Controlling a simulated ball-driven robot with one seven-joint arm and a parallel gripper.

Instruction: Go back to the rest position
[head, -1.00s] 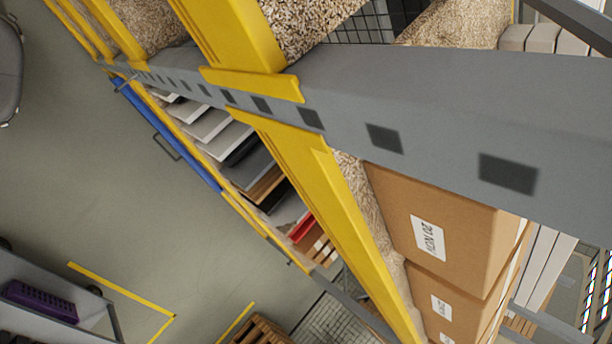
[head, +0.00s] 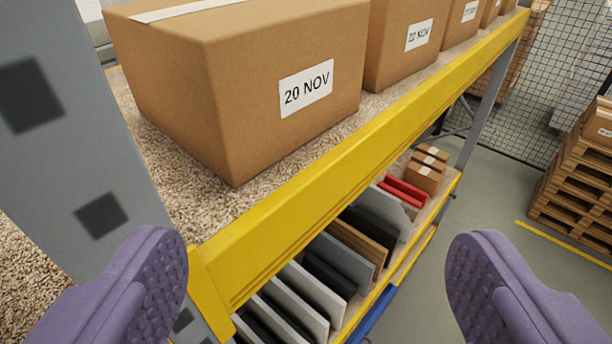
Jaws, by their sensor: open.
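My gripper (head: 318,285) shows at the bottom of the head view as two purple padded fingers, one at the lower left and one at the lower right. They stand wide apart with nothing between them. The gripper is in front of a storage rack with a yellow beam (head: 340,185). The left finger overlaps the rack's grey upright (head: 75,130) in the picture; I cannot tell whether they touch. The rest of my arm is hidden.
A cardboard box labelled 20 NOV (head: 240,85) sits on the chipboard shelf (head: 205,195), with more boxes behind. Upright panels (head: 345,262) fill the lower shelf. Stacked pallets (head: 580,185) and a mesh fence (head: 535,90) stand at the right. Grey floor (head: 490,185) is clear between.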

